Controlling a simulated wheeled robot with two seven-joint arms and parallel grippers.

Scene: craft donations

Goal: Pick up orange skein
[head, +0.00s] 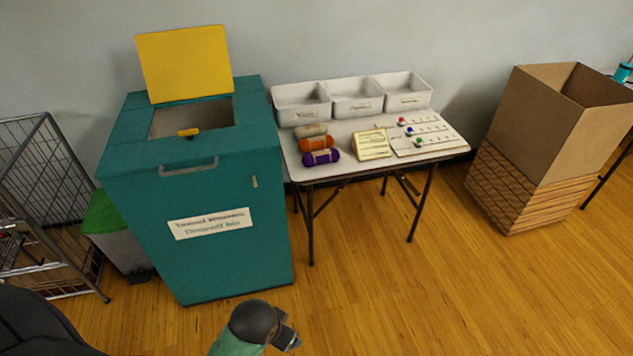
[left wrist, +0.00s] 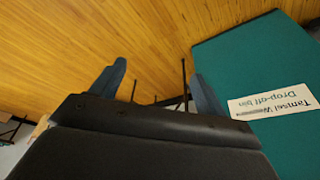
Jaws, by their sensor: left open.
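The orange skein (head: 316,143) lies on the white folding table (head: 376,164) in the head view, between a beige skein (head: 311,130) behind it and a purple skein (head: 321,157) in front. My left gripper (head: 291,334) is low at the bottom of the head view, in front of the teal bin and well short of the table. In the left wrist view my left gripper (left wrist: 160,85) has its fingers spread with nothing between them. The orange skein cannot be made out there. My right gripper is not in view.
A teal drop-off bin (head: 204,253) with a raised yellow lid (head: 185,63) stands left of the table. White bins (head: 302,104), a yellow card (head: 373,145) and a board (head: 424,137) share the tabletop. A cardboard box (head: 547,140) stands right. Floor before the table is clear.

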